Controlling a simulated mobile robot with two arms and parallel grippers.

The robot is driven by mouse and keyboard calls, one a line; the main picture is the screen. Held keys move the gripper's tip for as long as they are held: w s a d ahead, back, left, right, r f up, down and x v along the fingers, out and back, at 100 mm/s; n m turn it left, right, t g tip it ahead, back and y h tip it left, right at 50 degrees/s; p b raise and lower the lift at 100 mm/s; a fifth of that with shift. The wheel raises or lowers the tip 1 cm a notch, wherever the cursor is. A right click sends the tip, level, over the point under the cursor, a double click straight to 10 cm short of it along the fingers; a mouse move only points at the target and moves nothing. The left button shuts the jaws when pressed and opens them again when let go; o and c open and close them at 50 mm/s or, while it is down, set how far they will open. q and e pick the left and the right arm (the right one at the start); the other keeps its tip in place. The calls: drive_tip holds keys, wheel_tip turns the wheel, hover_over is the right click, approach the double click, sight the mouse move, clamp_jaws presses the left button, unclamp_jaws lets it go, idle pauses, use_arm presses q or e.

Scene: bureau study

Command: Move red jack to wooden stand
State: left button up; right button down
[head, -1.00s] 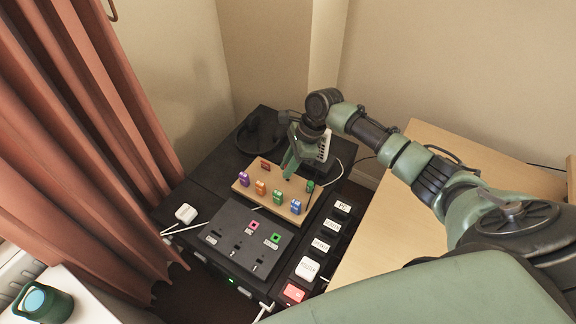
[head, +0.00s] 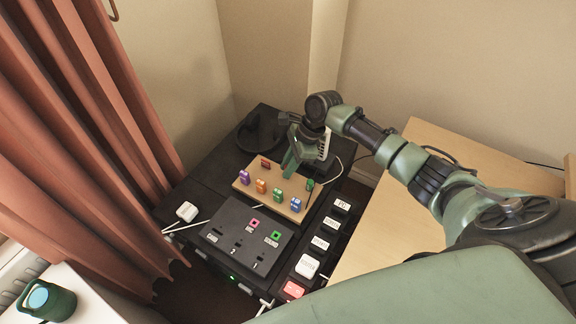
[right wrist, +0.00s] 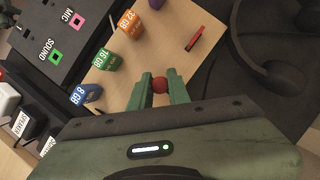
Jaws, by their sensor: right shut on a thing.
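The wooden stand (head: 273,178) is a light board on the black cabinet, with coloured labelled blocks on it. My right gripper (head: 290,167) is over the back part of the board. In the right wrist view my right gripper (right wrist: 160,83) is shut on the red jack (right wrist: 160,86), which shows as a small red round end between the fingertips. The board (right wrist: 160,48) lies below it. I cannot tell whether the jack touches the board. A red slot-like piece (right wrist: 194,39) lies on the board beyond the fingers. My left gripper is not in view.
Purple, orange, green and blue blocks (head: 278,196) stand along the board's front. A black panel (head: 227,244) with pink MIC and green SOUND sockets is in front of it. Black headphones (head: 257,133) lie behind. A row of labelled switches (head: 320,243) runs at the right.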

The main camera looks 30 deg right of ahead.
drive_tip(key=shift+f, duration=0.95)
idle(0.8)
drive_tip(key=c, duration=1.3)
unclamp_jaws()
drive_tip(key=shift+o, duration=0.2)
drive_tip(key=shift+r, duration=0.1)
drive_tip(key=v, duration=0.7)
drive_tip(key=shift+d+r, duration=0.2)
drive_tip(key=shift+r, duration=0.15)
